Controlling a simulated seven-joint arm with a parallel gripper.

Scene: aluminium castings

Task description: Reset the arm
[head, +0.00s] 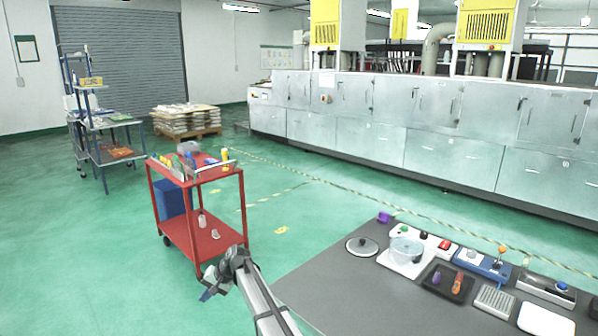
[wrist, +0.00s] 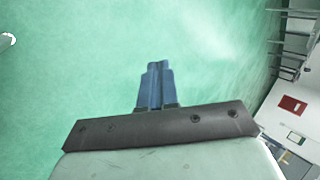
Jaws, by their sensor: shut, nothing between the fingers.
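My gripper (head: 207,295) is in the head view, out past the left edge of the grey table and in front of the red cart. In the wrist view its blue fingers (wrist: 156,86) are together with nothing between them. Green floor lies behind them. My arm reaches from the bottom of the head view up and left to the gripper. The gripper appears apart from the cart and the table.
A grey table (head: 325,285) at the lower right bears a pan lid (head: 362,246), a clear pot (head: 405,248), a black tray (head: 430,288) and control boxes. A red cart (head: 205,177) with small items stands behind the gripper. Open green floor (head: 90,260) lies left.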

